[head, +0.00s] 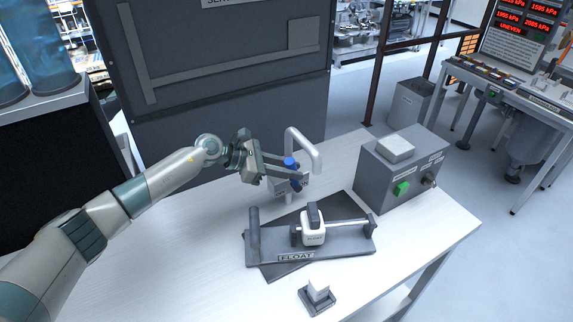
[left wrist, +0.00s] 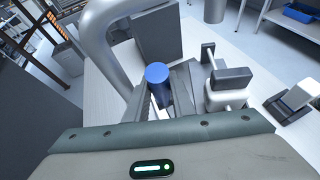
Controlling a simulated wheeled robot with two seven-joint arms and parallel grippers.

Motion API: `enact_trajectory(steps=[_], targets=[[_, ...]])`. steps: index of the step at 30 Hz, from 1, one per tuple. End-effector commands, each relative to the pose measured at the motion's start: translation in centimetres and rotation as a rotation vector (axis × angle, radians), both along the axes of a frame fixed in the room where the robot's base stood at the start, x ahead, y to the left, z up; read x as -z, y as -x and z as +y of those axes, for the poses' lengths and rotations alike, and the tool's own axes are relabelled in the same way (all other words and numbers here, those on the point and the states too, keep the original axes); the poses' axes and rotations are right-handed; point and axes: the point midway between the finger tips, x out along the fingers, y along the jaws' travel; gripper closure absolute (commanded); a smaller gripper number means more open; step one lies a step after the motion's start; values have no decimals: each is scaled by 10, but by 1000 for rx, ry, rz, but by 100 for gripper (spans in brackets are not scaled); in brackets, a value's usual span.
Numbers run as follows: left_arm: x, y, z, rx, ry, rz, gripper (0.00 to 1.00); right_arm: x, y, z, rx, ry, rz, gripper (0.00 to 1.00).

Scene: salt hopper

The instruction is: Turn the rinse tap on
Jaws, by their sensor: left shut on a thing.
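The rinse tap (head: 318,160) is a light grey gooseneck pipe rising from the white table; its curved pipe (left wrist: 99,25) also shows in the left wrist view. It has a blue knob (head: 290,163), seen from its end as a blue cylinder (left wrist: 157,74) in the left wrist view. My left gripper (head: 297,184) reaches in from the left and is shut on the blue knob, with a finger on either side of it. The lower part of the knob is hidden by the fingers. My right gripper is not in view.
A dark stand labelled FLOAT (head: 262,248) holds a white float block (head: 313,232) in front of the tap. A small white block sits on a dark base (head: 318,303) near the front edge. A grey control box (head: 367,178) with a green button stands to the right. The table's left part (head: 180,250) is clear.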

Motion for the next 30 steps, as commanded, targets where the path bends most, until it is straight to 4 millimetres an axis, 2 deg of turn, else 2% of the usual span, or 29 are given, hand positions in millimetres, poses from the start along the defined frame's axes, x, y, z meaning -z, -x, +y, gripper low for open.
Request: enact_trajectory(steps=[10,11,12,13,30], targets=[[0,-1,-1,-1,-12,9,100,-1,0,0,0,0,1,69],[0,-1,-1,-1,-12,9,73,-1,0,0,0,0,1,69],[0,-1,-1,-1,-12,9,64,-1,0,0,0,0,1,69],[0,-1,-1,-1,-12,9,59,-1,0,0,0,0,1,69],[-5,-3,5,-2,-12,6,59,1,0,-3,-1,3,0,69]])
